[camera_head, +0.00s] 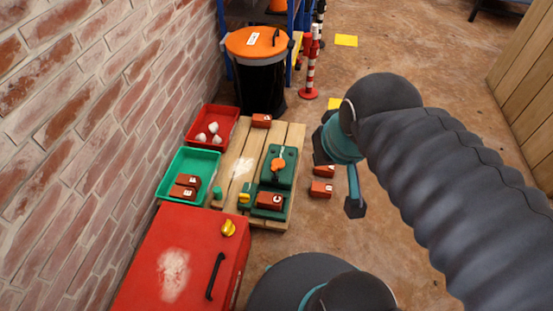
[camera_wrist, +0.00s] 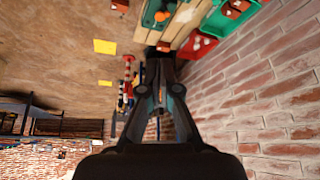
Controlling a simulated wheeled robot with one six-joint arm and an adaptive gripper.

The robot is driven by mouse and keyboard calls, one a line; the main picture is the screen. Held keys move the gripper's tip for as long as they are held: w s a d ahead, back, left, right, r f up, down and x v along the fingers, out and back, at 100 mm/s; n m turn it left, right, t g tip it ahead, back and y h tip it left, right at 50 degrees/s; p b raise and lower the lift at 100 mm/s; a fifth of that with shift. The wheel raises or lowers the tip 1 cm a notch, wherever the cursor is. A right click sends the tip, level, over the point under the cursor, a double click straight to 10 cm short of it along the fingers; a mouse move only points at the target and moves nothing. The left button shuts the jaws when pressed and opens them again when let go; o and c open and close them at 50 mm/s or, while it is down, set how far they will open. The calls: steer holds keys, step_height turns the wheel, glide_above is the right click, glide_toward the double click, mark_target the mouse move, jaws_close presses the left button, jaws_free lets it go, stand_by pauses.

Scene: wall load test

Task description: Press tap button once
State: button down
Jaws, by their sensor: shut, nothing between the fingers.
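A green device (camera_head: 279,172) with an orange knob (camera_head: 278,163) stands on the wooden pallet (camera_head: 233,150). A small green and yellow piece (camera_head: 244,196) stands beside it, and a small green cylinder (camera_head: 217,192) is near the pallet's left edge. I cannot tell which of these is the tap button. My gripper (camera_head: 354,207) is shut and empty, right of the pallet and apart from it. In the wrist view, my gripper (camera_wrist: 160,62) has the green device (camera_wrist: 157,13) beyond it at the top.
Red blocks lie on the pallet and on the floor (camera_head: 321,189) beside it. A green tray (camera_head: 171,175), a red tray (camera_head: 193,129) and a red box (camera_head: 190,250) line the brick wall (camera_head: 90,100). A black bin (camera_head: 262,85) stands behind. Floor right is mostly clear.

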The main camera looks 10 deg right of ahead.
steer(key=w+a+f+m+g+y, duration=0.1)
steer(key=w+a+f+m+y, duration=0.15)
steer(key=w, duration=0.35)
steer(key=w+a+f+m+g+y, duration=0.1)
steer(key=w+a+f+y, duration=0.15)
steer(key=w, duration=0.45)
steer(key=m+t+y, duration=0.2)
steer(key=m, duration=1.2)
glide_above(279, 163)
step_height(279, 163, down, 32)
steer(key=shift+d+f, duration=0.1)
steer(key=shift+s+f, duration=0.1)
steer(key=shift+f, duration=0.05)
step_height(279, 163, down, 7)
steer(key=b, duration=0.3)
steer(key=shift+f+b, duration=0.2)
steer(key=shift+b, duration=0.1)
steer(key=shift+f+b, duration=0.55)
steer(key=shift+b, duration=0.15)
